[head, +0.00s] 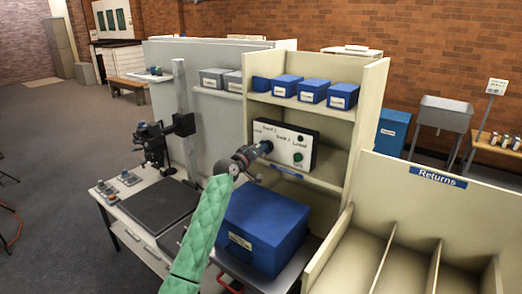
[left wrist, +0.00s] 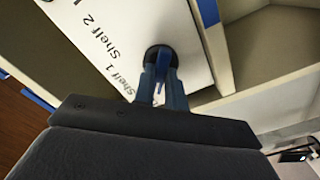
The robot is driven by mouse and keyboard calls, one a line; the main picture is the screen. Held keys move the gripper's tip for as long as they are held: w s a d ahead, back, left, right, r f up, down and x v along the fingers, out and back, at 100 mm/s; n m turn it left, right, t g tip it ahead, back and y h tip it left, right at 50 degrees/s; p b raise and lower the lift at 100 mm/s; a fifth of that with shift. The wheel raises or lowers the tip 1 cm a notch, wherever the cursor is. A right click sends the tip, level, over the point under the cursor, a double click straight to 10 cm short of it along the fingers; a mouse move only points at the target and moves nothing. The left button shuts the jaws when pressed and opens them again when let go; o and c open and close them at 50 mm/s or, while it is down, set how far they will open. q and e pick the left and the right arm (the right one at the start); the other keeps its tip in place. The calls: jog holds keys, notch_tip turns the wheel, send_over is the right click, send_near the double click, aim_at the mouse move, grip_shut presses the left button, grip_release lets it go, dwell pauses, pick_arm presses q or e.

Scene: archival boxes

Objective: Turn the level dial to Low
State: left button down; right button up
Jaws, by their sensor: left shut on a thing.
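The white control panel (head: 285,146) stands on a shelf of the cream shelf unit. Its printed labels include Shelf 1 and Shelf 2, which read large in the left wrist view (left wrist: 125,30). My left gripper (head: 264,148) reaches the panel's left part and covers the dial in the head view. In the left wrist view the dial (left wrist: 161,55) is a dark round knob with a blue grip. My left gripper's blue fingers (left wrist: 160,88) are shut on that grip. I cannot tell which label the dial points to. My right gripper is not in view.
Several blue boxes (head: 313,91) sit on the shelf above the panel. A large blue box (head: 262,228) stands below my left forearm. A green button (head: 299,157) is low on the panel. The Returns divider rack (head: 400,210) stands at the right.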

pick_arm(q)
jog(key=shift+n, duration=0.3)
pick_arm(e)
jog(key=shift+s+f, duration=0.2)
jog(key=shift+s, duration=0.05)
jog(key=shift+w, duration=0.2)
pick_arm(q)
jog(key=c, duration=1.4)
grip_release()
jog(key=shift+c, duration=0.2)
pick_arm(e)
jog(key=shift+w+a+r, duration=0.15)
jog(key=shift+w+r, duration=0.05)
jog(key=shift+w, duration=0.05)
pick_arm(q)
jog(key=shift+a, duration=0.1)
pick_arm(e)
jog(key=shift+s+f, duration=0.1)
